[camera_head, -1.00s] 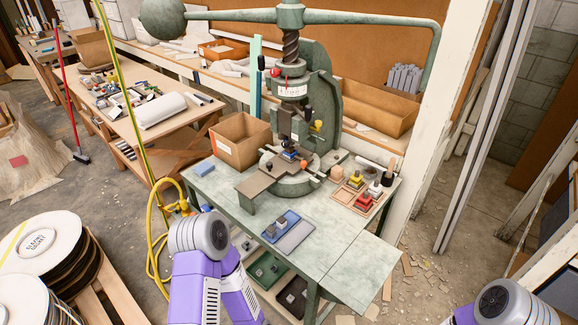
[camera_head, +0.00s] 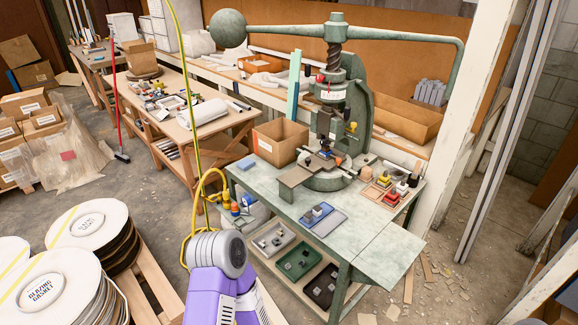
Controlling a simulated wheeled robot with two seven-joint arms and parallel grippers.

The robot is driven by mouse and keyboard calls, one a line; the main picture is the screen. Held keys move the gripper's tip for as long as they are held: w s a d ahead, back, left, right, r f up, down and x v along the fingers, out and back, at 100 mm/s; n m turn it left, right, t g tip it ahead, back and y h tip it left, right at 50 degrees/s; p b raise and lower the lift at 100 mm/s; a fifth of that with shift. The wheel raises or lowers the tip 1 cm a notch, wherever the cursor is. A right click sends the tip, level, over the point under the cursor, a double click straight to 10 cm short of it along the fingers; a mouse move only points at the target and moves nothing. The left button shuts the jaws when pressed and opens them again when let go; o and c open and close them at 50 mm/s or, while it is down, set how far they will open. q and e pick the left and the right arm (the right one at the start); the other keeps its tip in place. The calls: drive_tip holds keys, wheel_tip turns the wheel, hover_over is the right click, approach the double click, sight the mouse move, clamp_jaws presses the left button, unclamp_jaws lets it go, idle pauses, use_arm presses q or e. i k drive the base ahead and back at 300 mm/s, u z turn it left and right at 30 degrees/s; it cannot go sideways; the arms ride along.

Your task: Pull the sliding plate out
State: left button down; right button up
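The green fly press (camera_head: 330,95) stands on a grey-green metal table (camera_head: 350,240). Its sliding plate (camera_head: 293,177), a flat brownish plate, juts out from the press base toward the front left. A small blue piece (camera_head: 326,152) and an orange part sit under the ram at the plate's inner end. My purple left arm shows at the bottom centre, apart from the table's front; its gripper is not in view. My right arm and gripper are not in view.
A cardboard box (camera_head: 280,142) stands left of the press. A blue tray (camera_head: 322,220) lies in front, and a wooden tray (camera_head: 383,193) with coloured blocks lies to the right. The table's right front is clear. A yellow hose (camera_head: 190,225) hangs at the left.

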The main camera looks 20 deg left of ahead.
sight(313, 164)
drive_tip(key=u, duration=0.9)
drive_tip(key=i, duration=0.4)
